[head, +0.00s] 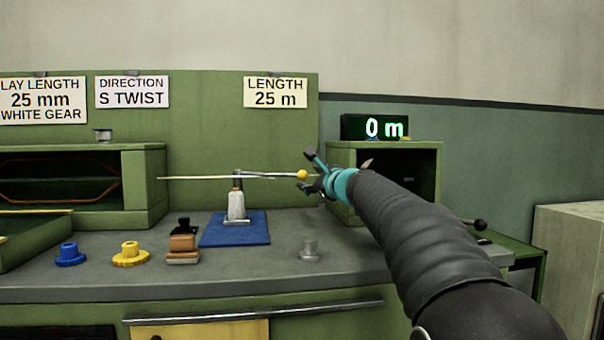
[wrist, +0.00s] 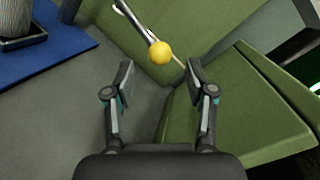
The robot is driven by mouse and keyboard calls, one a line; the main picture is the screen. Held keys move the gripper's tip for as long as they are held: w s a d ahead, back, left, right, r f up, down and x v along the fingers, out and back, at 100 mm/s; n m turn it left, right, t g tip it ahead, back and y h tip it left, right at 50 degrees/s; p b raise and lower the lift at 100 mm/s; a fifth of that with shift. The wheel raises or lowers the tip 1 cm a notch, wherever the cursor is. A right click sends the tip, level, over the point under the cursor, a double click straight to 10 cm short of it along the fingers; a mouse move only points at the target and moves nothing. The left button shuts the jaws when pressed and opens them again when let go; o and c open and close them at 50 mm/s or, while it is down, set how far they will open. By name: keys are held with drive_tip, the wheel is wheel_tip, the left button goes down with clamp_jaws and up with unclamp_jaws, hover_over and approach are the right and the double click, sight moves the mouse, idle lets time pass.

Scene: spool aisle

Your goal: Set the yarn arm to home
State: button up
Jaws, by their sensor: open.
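The yarn arm (head: 270,175) is a thin metal rod with a yellow ball at its end, held level on a short grey-white post (head: 236,205) on a blue mat (head: 250,229). A pale yarn-like line runs left from the post. My gripper (head: 307,175) is open and empty, with its fingers close around or beside the yellow ball in the head view. In the wrist view the ball (wrist: 160,52) lies just beyond and between the open fingertips of my gripper (wrist: 158,75), touching neither finger.
A green open-fronted box (head: 345,155) stands just behind my gripper, with a display (head: 375,127) reading 0 m on top. A blue gear (head: 69,255), a yellow gear (head: 130,255), a brown block (head: 183,248) and a grey knob-like piece (head: 309,250) sit on the grey bench.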

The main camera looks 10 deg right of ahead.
sight(305, 175)
drive_tip(key=shift+p+x, duration=0.75)
drive_tip(key=shift+x, duration=2.1)
clamp_jaws()
